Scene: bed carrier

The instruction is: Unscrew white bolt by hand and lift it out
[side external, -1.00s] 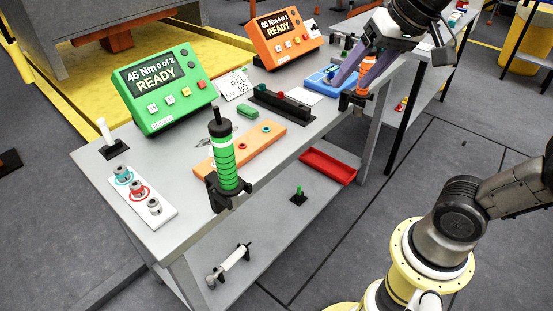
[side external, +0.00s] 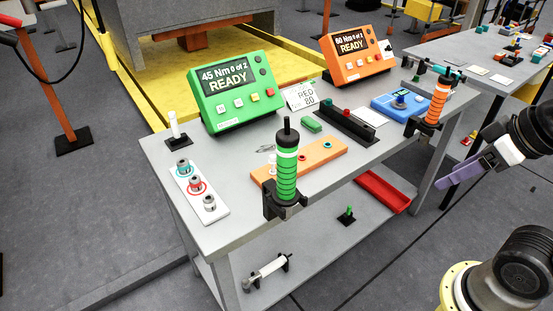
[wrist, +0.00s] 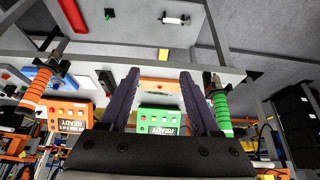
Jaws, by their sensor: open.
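A white upright peg, which may be the white bolt (side external: 174,126), stands on a small black base at the back left of the table. A white cylinder (side external: 267,270) with a grey end lies in black holders on the lower shelf; it also shows in the wrist view (wrist: 174,19). I cannot tell for sure which one is the bolt. My gripper (wrist: 158,78) is open and empty, its two purple fingers spread apart. In the side view it hangs off the right front of the table, far from both white things.
A green-gripped tool (side external: 287,170) and an orange-gripped tool (side external: 436,102) stand in holders at the table's front edge. The green box (side external: 230,92) and orange box (side external: 358,53) stand behind. A red tray (side external: 383,191) and green peg (side external: 347,213) are on the lower shelf.

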